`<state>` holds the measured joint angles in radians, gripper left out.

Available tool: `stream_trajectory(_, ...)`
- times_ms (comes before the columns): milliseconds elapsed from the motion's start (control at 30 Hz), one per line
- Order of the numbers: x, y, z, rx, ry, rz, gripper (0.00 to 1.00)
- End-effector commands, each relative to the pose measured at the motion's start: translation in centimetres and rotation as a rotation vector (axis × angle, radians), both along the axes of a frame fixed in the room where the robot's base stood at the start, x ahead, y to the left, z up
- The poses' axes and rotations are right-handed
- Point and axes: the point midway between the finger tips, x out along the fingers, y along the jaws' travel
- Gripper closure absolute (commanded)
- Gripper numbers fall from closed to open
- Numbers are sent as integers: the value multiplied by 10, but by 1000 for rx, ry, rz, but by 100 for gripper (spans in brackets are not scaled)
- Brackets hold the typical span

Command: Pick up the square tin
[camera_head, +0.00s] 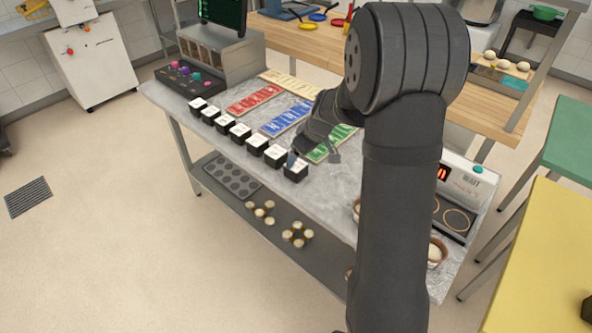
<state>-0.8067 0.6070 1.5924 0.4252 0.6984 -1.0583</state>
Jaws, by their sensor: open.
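A row of several small black square boxes with white tops (241,132) stands along the front edge of the grey table. They look alike, and I cannot tell which of them, if any, is the square tin. My gripper (313,158) is open and points down at the right end of this row. I see nothing held between the fingers. I cannot tell whether a finger touches the box. My arm hides the table's right part.
Red (254,99) and blue (287,116) card strips lie behind the row. A dark muffin tray (233,176) and small round pieces (297,234) sit on the lower shelf (262,215). A unit with a red display (457,190) stands right. The floor in front is free.

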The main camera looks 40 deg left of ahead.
Motion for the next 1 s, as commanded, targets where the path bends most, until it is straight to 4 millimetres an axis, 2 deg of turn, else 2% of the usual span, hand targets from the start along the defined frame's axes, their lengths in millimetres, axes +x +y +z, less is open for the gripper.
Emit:
stream_trajectory(100, 0, 6, -14, -1, 0, 0, 20)
stream_trajectory(333, 0, 11, -27, 0, 0, 1, 20)
stream_trajectory(600, 0, 22, -62, -1, -1, 1, 20)
stream_trajectory(733, 0, 25, -69, 0, -1, 0, 20)
stream_trajectory(967, 0, 26, -69, 1, -2, 0, 20)
stream_trajectory(1000, 0, 26, -69, 1, -2, -1, 28)
